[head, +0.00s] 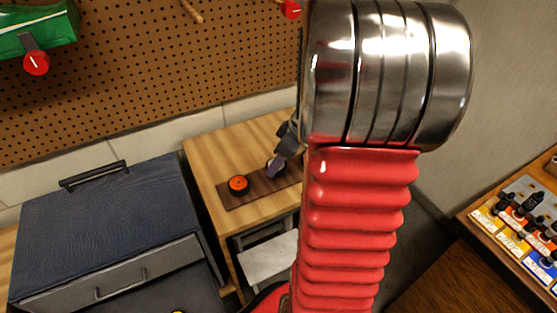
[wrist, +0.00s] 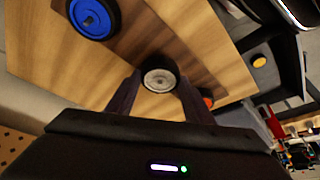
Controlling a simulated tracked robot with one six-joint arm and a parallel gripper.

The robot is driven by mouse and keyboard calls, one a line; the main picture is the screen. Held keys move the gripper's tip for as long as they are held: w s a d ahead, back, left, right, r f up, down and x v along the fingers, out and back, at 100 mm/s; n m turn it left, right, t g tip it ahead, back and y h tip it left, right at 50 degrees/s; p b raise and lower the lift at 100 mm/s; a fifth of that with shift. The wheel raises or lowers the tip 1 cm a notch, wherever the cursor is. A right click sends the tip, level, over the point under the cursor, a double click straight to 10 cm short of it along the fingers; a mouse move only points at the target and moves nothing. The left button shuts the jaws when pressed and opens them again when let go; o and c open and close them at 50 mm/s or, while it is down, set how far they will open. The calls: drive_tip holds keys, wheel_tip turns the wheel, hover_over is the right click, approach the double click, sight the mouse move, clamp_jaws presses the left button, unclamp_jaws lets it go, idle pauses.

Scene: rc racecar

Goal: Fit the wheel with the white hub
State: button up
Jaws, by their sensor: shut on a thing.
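The wheel with the white hub (wrist: 160,78) has a dark tyre and sits between the two fingers of my gripper (wrist: 158,84) in the wrist view. My gripper is shut on it, over a dark brown strip (wrist: 138,32) on the wooden table. In the head view my gripper (head: 277,164) is small and partly hidden behind my arm. I cannot tell whether the wheel touches the strip. An orange-hubbed wheel (head: 238,185) lies on the strip. A blue-hubbed wheel (wrist: 93,17) shows in the wrist view. No car is clearly visible.
A dark blue-grey chest (head: 115,225) stands left of the wooden table (head: 215,150). A pegboard (head: 170,70) is on the wall behind. A second table at the right holds a tray of dark-handled items (head: 525,215). A yellow round thing (wrist: 259,61) shows in the wrist view.

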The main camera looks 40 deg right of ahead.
drive_tip(key=shift+f, duration=0.85)
drive_tip(key=o, duration=1.1)
drive_tip(key=shift+r, duration=0.1)
drive_tip(key=v, duration=1.3)
drive_tip(key=shift+r, duration=0.25)
drive_tip(key=shift+s, duration=0.15)
